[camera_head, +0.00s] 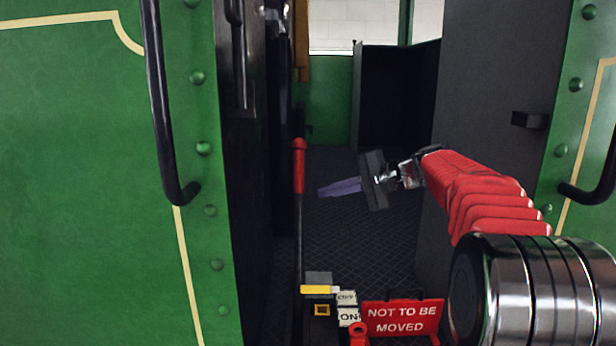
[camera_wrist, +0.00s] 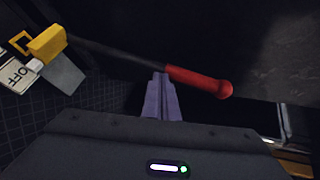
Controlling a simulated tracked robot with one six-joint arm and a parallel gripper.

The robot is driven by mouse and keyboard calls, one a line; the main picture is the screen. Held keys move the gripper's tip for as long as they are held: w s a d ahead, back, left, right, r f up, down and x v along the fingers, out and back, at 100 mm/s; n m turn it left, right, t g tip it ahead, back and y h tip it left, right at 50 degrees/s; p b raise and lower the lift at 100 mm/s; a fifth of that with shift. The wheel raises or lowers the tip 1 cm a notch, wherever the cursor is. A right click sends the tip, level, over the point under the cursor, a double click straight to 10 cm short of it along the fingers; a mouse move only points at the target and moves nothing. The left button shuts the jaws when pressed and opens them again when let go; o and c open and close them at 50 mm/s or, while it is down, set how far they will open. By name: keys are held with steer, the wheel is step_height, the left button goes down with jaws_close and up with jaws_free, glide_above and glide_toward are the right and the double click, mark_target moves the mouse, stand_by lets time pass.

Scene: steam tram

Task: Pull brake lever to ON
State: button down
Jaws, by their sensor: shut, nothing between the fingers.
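The brake lever has a red handle (camera_head: 299,165) on a dark rod and stands upright at the left of the doorway. In the wrist view, its red handle (camera_wrist: 200,81) lies across the picture, just beyond my fingertips. My gripper (camera_head: 322,191) points left, a little to the right of the lever. Its purple fingers (camera_wrist: 160,78) are shut with nothing between them. Whether they touch the handle, I cannot tell. A yellow block (camera_head: 318,290) at the lever's foot is level with the OFF plate (camera_head: 346,298). The ON plate (camera_head: 348,317) is below it.
A red "NOT TO BE MOVED" sign (camera_head: 402,317) stands right of the plates. Green riveted walls with black handrails (camera_head: 160,110) flank the doorway. A dark panel (camera_head: 485,90) is on the right. The patterned floor (camera_head: 350,235) between looks clear.

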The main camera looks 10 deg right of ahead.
steer(key=w+d+r+m+t+y, duration=0.1)
steer(key=w+d, duration=0.5)
steer(key=shift+r+t+y, duration=0.35)
steer(key=shift+t+y, duration=0.05)
steer(key=shift+w, duration=0.1)
steer(key=w+a, duration=0.2)
steer(key=a, duration=0.7)
steer(key=shift+w+f, duration=0.25)
steer(key=shift+w, duration=0.15)
stand_by(0.4)
